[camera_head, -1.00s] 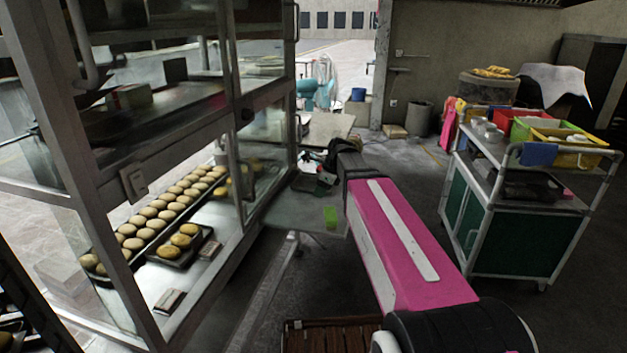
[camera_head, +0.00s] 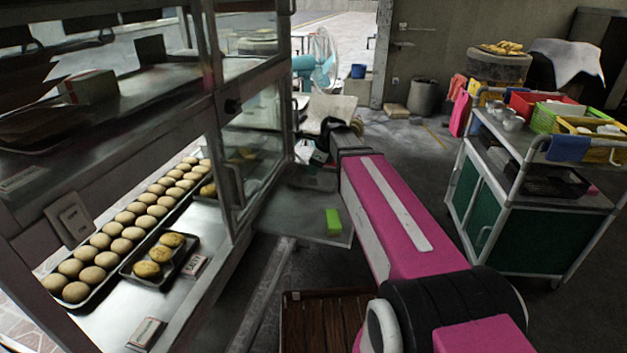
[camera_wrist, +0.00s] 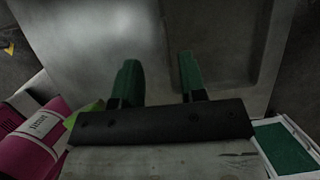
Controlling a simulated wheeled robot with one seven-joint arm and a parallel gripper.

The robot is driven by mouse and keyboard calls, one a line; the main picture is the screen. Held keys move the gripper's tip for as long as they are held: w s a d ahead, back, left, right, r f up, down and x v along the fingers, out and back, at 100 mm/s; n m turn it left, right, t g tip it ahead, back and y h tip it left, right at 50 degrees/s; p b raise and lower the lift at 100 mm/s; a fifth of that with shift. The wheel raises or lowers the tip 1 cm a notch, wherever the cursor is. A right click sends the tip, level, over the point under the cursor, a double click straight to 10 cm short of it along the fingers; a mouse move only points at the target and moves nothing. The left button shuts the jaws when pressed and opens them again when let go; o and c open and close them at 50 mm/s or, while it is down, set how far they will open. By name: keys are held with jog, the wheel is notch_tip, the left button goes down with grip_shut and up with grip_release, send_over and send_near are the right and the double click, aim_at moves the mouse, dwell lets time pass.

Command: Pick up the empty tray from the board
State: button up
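In the wrist view, my gripper (camera_wrist: 158,62) has two green fingers spread apart with nothing visible between them. Below them lies the broad grey board (camera_wrist: 95,45). A darker grey rectangle with a faint edge, seemingly the empty tray (camera_wrist: 222,45), lies on its right side, near the right finger. Whether a finger touches it I cannot tell. In the head view, the board (camera_head: 277,222) sticks out beside the glass cabinet, and the tray (camera_head: 314,180) shows faintly at its far part. My pink arm reaches over there; its fingers are not clear in that view.
The glass cabinet (camera_head: 232,130) on the left holds rows of buns (camera_head: 130,218) and a small dark tray (camera_head: 170,266). A loaded cart (camera_head: 530,215) stands right; a wooden crate (camera_head: 330,308) is low in front.

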aim_at(308, 188)
jog(key=shift+w+d+x, duration=0.1)
jog(key=shift+d+x, duration=0.05)
jog(key=shift+x, duration=1.2)
jog(key=shift+w+d+x, duration=0.1)
jog(key=shift+x, duration=1.2)
jog(key=shift+w+d+x, duration=0.1)
jog(key=shift+d+x, duration=0.05)
jog(key=shift+x, duration=1.2)
jog(key=shift+s, duration=0.1)
grip_shut()
